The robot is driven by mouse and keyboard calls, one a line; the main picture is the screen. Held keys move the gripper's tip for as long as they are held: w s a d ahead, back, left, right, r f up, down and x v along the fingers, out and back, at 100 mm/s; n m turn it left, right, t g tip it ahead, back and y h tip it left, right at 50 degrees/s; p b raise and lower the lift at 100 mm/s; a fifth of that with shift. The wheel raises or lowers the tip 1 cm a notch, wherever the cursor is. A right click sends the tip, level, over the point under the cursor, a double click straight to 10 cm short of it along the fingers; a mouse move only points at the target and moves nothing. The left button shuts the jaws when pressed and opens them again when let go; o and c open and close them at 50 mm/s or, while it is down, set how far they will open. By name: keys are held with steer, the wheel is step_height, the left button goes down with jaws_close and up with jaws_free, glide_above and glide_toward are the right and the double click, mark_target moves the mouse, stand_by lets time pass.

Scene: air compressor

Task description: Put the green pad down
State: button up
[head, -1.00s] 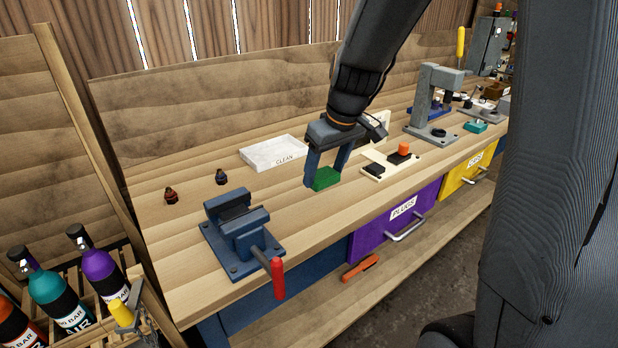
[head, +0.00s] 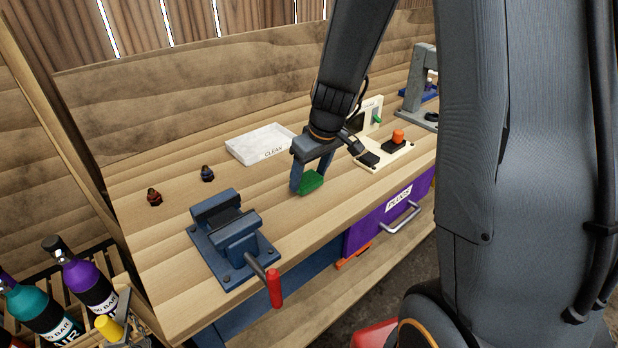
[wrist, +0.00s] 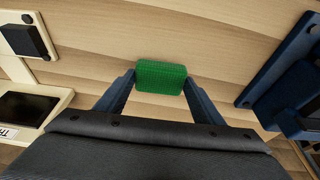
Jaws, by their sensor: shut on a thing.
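The green pad (head: 312,182) is a small green block between the blue fingers of my gripper (head: 309,184), just above or at the wooden bench top; I cannot tell whether it touches. In the wrist view the green pad (wrist: 161,77) sits level across the fingertips of my gripper (wrist: 160,82), with bare wood behind it. My gripper is shut on the pad. The finger on the far side is partly hidden in the head view.
A white tray marked CLEAN (head: 262,145) lies behind and left of my gripper. A blue vise (head: 232,238) with a red handle stands at front left. A cream board (head: 385,153) with black pads and an orange knob is to the right. Two small fittings (head: 181,185) stand at left.

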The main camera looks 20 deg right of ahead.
steer(key=shift+f, duration=0.55)
steer(key=shift+f, duration=0.15)
steer(key=o, duration=1.1)
steer(key=shift+r, duration=0.55)
steer(key=b+v, duration=0.2)
steer(key=v, duration=0.9)
steer(key=s+f+m+g, duration=0.1)
steer(key=s+f+m, duration=0.1)
steer(key=s+f, duration=0.2)
steer(key=s+a+f+m+g+h, duration=0.1)
steer(key=s+f, duration=0.3)
steer(key=s, duration=0.5)
steer(key=shift+s+a+m, duration=0.2)
steer(key=shift+a+m, duration=0.1)
steer(key=shift+m, duration=0.4)
